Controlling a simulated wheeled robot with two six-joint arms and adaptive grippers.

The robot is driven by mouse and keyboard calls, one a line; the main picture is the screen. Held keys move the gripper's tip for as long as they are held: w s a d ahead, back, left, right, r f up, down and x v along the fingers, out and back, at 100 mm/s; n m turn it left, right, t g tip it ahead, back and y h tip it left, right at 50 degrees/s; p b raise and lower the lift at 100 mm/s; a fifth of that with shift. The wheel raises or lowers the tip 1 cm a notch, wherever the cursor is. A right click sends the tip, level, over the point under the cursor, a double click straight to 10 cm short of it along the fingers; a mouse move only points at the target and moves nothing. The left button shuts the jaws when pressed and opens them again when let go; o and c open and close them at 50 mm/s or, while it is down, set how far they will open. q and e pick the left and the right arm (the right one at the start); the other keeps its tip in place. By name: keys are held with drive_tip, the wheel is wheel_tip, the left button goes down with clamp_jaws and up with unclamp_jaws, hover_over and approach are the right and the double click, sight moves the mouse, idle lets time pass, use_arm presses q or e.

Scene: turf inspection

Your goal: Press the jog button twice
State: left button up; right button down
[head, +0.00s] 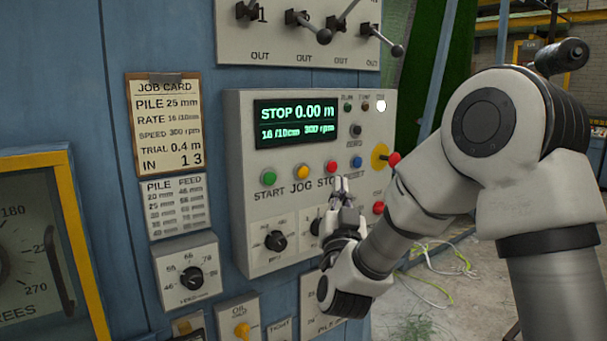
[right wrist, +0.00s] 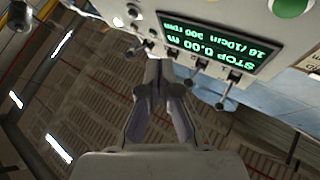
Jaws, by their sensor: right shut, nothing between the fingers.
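The yellow jog button (head: 301,172) sits on the pale control panel (head: 245,215) above the word JOG, between the green start button (head: 268,177) and the red stop button (head: 331,166). The display (head: 296,122) reads STOP 0.00 m, 16/10cm, 300 rpm. My right gripper (head: 341,184) is shut and empty, its fingertips just below and right of the stop button, right of the jog button. Whether it touches the panel I cannot tell. In the right wrist view, the shut fingers (right wrist: 160,72) point toward the upside-down display (right wrist: 207,46). My left gripper is out of view.
A blue reset button (head: 356,161), a red knob (head: 393,159) on a yellow disc and another red button (head: 378,208) lie right of stop. Dials (head: 275,241) sit below. Levers (head: 323,36) stick out above. A job card (head: 164,122) hangs at left.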

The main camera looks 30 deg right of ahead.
sight(303, 173)
drive_tip(key=w, duration=0.3)
drive_tip(key=w+p, duration=0.1)
drive_tip(key=w, duration=0.2)
drive_tip(key=w+p, duration=0.1)
drive_tip(key=w, duration=0.1)
drive_tip(key=shift+w+a, duration=0.35)
drive_tip(key=shift+w, duration=0.05)
idle(1.1)
drive_tip(key=shift+w, duration=0.4)
